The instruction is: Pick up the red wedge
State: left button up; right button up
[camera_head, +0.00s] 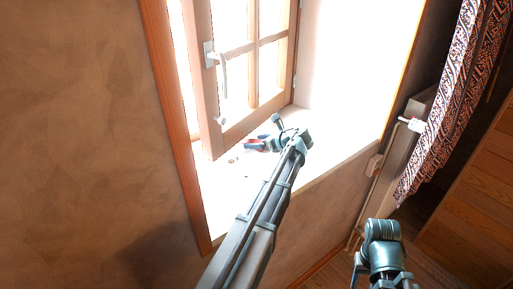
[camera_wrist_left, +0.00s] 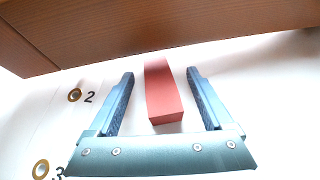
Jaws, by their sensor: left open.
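The red wedge (camera_wrist_left: 163,98) is a long red block on the white window sill (camera_head: 228,197). In the left wrist view it lies between the two fingers of my left gripper (camera_wrist_left: 160,73), with a gap on each side. The gripper is open and holds nothing. In the head view my left gripper (camera_head: 262,146) is low over the sill beside the open window, and only a small bit of red (camera_head: 254,141) shows by its fingers. Part of my right arm (camera_head: 383,250) is at the lower right, and its jaws do not show.
The wooden window sash (camera_head: 207,90) stands open close to the left gripper; its bottom rail (camera_wrist_left: 130,30) crosses the top of the wrist view. Numbered round marks (camera_wrist_left: 75,95) are on the sill. A patterned curtain (camera_head: 450,100) and a radiator (camera_head: 402,150) are at the right.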

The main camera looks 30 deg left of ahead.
pick_arm(q)
grip_shut()
dwell(0.3)
jog(key=shift+r, duration=0.15)
jog(key=shift+r+p, duration=0.65)
jog(key=shift+p, duration=0.15)
jog(key=d, duration=0.4)
jog(key=shift+s+f, duration=0.15)
jog(key=shift+s, duration=0.25)
notch_tip(320, 180, up, 14)
jog(key=p, duration=1.3)
